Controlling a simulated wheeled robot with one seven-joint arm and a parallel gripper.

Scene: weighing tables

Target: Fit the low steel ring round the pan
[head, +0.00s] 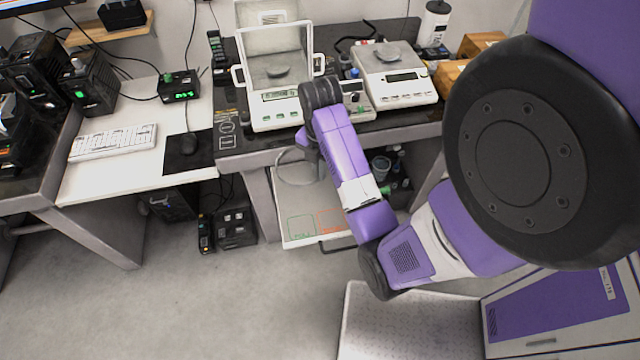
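A thin grey steel ring (279,170) shows at the open drawer below the table's front edge. My gripper (311,155) points down beside the ring's upper right part, largely hidden behind my purple wrist. I cannot tell whether its fingers touch the ring or are open or shut. The left balance (262,120) stands on the dark table, with a small round pan (277,72) inside its clear draft shield (272,40). No ring is visible round this pan.
A second balance (405,97) with its own pan (389,54) stands to the right. The pulled-out drawer (283,236) has green and orange marked squares. A mouse (189,143) and keyboard (113,142) lie on the white desk at left. The floor at lower left is clear.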

